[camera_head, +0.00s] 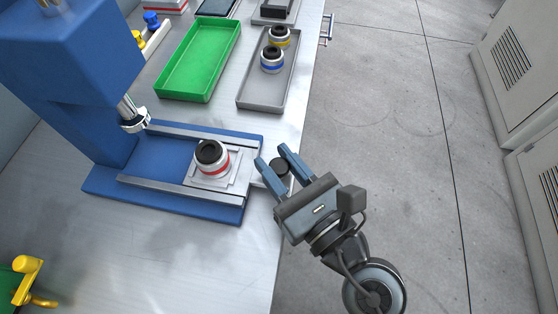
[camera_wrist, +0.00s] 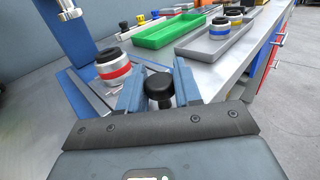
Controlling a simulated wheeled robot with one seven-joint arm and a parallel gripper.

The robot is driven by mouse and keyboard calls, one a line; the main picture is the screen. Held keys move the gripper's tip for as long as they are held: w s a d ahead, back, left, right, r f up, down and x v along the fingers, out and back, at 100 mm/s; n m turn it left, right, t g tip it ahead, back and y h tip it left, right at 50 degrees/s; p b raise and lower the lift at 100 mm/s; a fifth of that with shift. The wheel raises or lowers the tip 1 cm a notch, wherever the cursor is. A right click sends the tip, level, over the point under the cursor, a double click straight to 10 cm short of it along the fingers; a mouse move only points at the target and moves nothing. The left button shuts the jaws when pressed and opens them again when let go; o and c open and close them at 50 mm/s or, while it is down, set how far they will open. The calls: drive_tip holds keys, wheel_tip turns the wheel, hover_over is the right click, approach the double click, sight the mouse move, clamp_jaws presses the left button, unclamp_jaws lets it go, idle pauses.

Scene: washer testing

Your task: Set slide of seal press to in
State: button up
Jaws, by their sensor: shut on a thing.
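The blue seal press (camera_head: 75,80) stands on the metal bench, with its ram (camera_head: 133,115) above the base. Its slide (camera_head: 235,170) carries a part with a red band and black top (camera_head: 212,157) and sits toward the right, outer end of the rails, out from under the ram. The slide's black knob (camera_head: 279,167) is at its right end, near the bench edge. My gripper (camera_head: 272,160) is shut on the knob, one finger on each side. In the wrist view the knob (camera_wrist: 158,88) lies between my fingers, with the red-banded part (camera_wrist: 113,66) behind to the left.
A green tray (camera_head: 164,96) and a grey tray (camera_head: 244,104) holding yellow- and blue-banded parts lie behind the press. A yellow-handled item (camera_head: 28,284) is at the lower left. The bench front is clear.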

sight(237, 167)
clamp_jaws()
drive_tip(key=a+p, duration=0.1)
drive_tip(key=a, duration=0.1)
drive_tip(key=a+p, duration=0.2)
drive_tip(key=w+a+p, duration=0.1)
drive_tip(key=p, duration=0.1)
drive_tip(key=shift+a+r, duration=0.25)
drive_tip(key=shift+a, duration=0.15)
drive_tip(key=shift+a+f, duration=0.2)
drive_tip(key=shift+a, duration=0.35)
drive_tip(key=o, duration=0.9)
unclamp_jaws()
